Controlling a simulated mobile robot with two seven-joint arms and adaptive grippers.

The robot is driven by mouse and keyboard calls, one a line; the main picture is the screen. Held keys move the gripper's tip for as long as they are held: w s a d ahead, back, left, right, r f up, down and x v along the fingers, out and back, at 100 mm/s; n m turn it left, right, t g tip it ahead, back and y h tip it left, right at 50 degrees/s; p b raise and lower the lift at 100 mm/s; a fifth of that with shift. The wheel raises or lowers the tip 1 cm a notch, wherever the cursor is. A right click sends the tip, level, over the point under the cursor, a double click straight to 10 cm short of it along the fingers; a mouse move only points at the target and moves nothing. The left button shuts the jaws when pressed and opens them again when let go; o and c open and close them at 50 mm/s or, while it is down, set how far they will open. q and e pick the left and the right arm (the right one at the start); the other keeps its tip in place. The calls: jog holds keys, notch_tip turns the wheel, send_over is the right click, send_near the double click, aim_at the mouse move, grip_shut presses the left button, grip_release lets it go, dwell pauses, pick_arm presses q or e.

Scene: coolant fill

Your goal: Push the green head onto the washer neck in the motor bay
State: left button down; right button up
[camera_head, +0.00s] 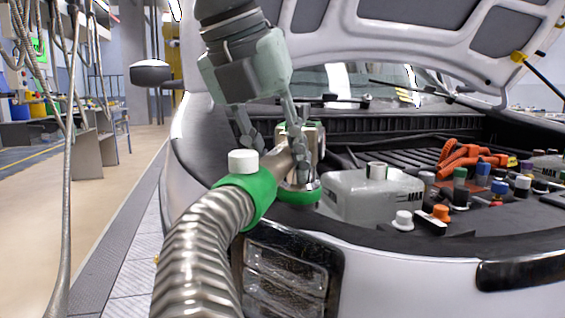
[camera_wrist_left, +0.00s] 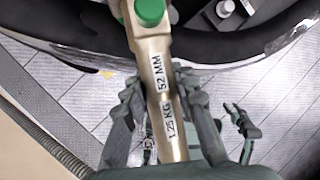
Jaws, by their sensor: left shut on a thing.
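My left gripper (camera_head: 272,148) is shut on the tan metal barrel of the green head, which carries a green ring (camera_head: 299,195) at its lower end. In the left wrist view the fingers (camera_wrist_left: 152,100) grip both sides of the barrel (camera_wrist_left: 162,85), marked "52 MM" and "1.25 KG", with a green knob (camera_wrist_left: 150,11) at its far end. The green ring is at the front left of the motor bay, beside a grey tank. The washer neck is not clearly visible; I cannot tell whether the ring touches it. My right gripper (camera_wrist_left: 240,122) seems to show small in the left wrist view.
A ribbed metal hose (camera_head: 200,250) with a green collar (camera_head: 258,192) and white cap crosses the front. A grey tank (camera_head: 365,197) marked MAX, several coloured caps and orange cables (camera_head: 462,155) fill the bay's right side. The raised hood (camera_head: 400,50) hangs above.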

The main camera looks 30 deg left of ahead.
pick_arm(q)
jog(key=shift+f, duration=0.15)
jog(key=c, duration=1.1)
grip_release()
jog(key=shift+f, duration=0.1)
jog(key=v, duration=1.2)
